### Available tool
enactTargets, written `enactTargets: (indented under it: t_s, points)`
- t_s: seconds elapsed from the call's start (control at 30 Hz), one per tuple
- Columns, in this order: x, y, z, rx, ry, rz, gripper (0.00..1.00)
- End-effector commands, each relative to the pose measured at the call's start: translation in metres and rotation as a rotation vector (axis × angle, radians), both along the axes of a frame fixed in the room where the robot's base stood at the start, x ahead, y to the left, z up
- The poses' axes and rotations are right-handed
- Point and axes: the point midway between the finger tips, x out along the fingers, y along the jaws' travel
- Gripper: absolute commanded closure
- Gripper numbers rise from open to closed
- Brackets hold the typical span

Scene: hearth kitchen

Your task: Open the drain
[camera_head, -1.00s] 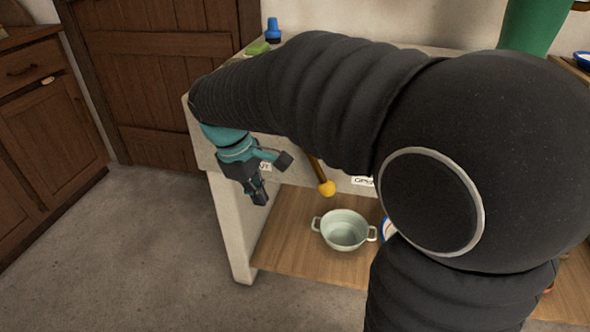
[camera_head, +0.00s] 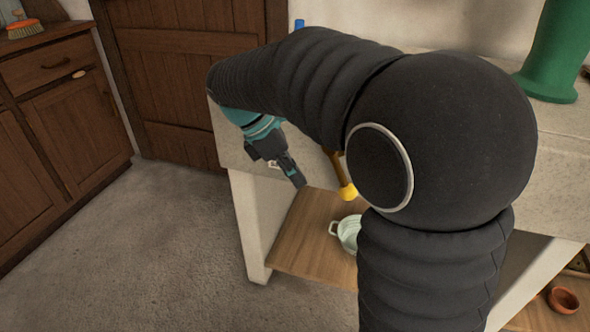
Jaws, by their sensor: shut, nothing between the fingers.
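A lever with a yellow knob (camera_head: 348,191) hangs below the front edge of the stone counter (camera_head: 236,150), slanting down to the right. No drain hole or basin shows; much of the counter is hidden behind my arm. My gripper (camera_head: 299,181) is in front of the counter's front face, to the left of the yellow knob and apart from it in the picture. It points down and to the right. Its fingers are together and empty. A small piece of a white label (camera_head: 272,164) shows beside the gripper; its writing cannot be read.
A pale green pot (camera_head: 346,231) stands on the wooden shelf (camera_head: 305,240) below, partly hidden by my arm. A green vessel (camera_head: 550,55) stands on the counter at right. A small brown bowl (camera_head: 563,299) is low at right. Open floor lies at left, before the wooden cabinet (camera_head: 60,120).

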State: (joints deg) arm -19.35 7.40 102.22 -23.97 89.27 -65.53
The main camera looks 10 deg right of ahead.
Motion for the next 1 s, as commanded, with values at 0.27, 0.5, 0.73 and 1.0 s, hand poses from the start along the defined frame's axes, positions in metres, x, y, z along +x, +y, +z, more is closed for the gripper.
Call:
enactTargets:
  t_s: [0.27,0.5,0.73,1.0]
  points:
    - [-0.008,-0.026,-0.047,-0.001,0.002,-0.003,1.0]
    - [-0.009,-0.055,-0.046,0.001,-0.003,-0.005,1.0]
    - [-0.01,-0.067,-0.043,0.001,-0.002,-0.001,1.0]
    - [-0.01,-0.068,-0.042,0.001,-0.002,-0.001,1.0]
